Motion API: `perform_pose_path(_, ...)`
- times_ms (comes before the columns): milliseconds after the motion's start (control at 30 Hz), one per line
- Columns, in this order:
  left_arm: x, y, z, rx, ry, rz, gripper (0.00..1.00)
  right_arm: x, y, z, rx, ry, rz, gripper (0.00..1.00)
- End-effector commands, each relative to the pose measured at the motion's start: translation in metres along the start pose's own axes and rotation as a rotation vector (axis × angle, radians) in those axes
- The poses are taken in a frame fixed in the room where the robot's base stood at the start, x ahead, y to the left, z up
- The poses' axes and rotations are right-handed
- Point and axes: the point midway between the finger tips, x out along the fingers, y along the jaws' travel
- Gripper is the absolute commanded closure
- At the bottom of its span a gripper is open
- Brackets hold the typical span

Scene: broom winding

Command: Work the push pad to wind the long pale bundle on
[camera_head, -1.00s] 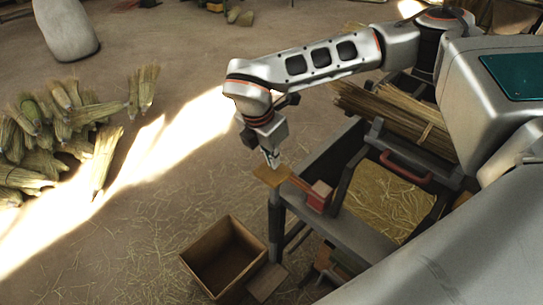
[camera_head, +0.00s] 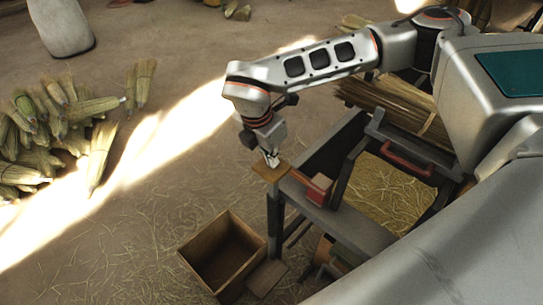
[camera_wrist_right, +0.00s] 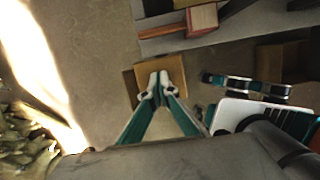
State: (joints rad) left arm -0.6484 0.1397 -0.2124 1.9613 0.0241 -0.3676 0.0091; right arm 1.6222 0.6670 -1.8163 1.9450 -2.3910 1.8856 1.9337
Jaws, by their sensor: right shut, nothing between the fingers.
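The push pad is a flat tan-brown square plate (camera_head: 269,172) at the left end of the grey bench frame (camera_head: 350,232). It also shows in the wrist view (camera_wrist_right: 178,70). My right gripper (camera_head: 271,161) points down at the pad with its fingers together and empty. Its tips overlap the pad in both views, including the wrist view (camera_wrist_right: 158,78); I cannot tell whether they press on it. The long pale straw bundle (camera_head: 385,101) lies across the far side of the bench, partly hidden behind my right arm.
An open wooden box (camera_head: 222,250) stands on the floor below the pad. Several brooms (camera_head: 50,130) are piled at the left.

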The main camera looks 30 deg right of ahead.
Motion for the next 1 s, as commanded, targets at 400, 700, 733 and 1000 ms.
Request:
perform_pose_path(400,0.004,0.003,0.012,-0.002,-0.009,0.003,0.6,0.018,-0.001,-0.005,-0.002,0.001,-0.004,1.0)
perform_pose_path(700,0.006,0.004,0.018,-0.004,-0.015,0.004,0.6,0.028,-0.001,-0.007,-0.001,0.001,-0.003,1.0)
perform_pose_path(733,0.006,0.004,0.019,-0.004,-0.015,0.004,0.6,0.029,-0.001,-0.008,-0.001,0.001,-0.003,1.0)
perform_pose_path(1000,0.008,0.006,0.025,-0.005,-0.021,0.006,0.6,0.039,-0.002,-0.011,-0.002,0.002,-0.005,1.0)
